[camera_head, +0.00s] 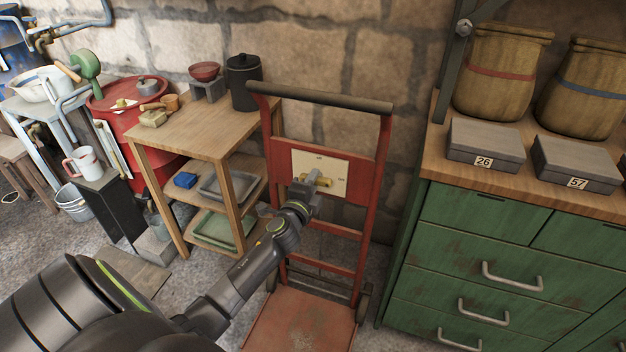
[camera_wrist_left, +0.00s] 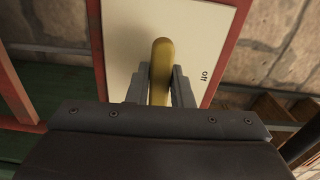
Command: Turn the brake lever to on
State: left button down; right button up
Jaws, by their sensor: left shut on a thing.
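The brake lever (camera_wrist_left: 161,62) is a yellow handle on a cream plate (camera_head: 335,172) fixed to a red hand truck (camera_head: 365,205). In the left wrist view the lever stands between the two fingers of my left gripper (camera_wrist_left: 160,88), which is shut on it. The plate also shows in the left wrist view (camera_wrist_left: 122,40), with the word "off" readable to the right of the lever. In the head view my left gripper (camera_head: 312,182) is at the plate and hides part of the lever. My right gripper is not in view.
A green drawer cabinet (camera_head: 470,240) with boxes and barrels on top stands close on the right. A wooden shelf table (camera_head: 205,125) stands on the left, with a black canister (camera_head: 243,85). A stone wall is behind the truck.

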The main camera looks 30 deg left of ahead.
pick_arm(q)
jog(key=shift+m, duration=0.3)
dwell(0.4)
jog(key=c, duration=1.3)
grip_release()
jog(key=shift+c, duration=0.2)
jog(key=shift+s, duration=0.1)
jog(key=shift+v, duration=8.6)
jog(key=shift+d, duration=0.15)
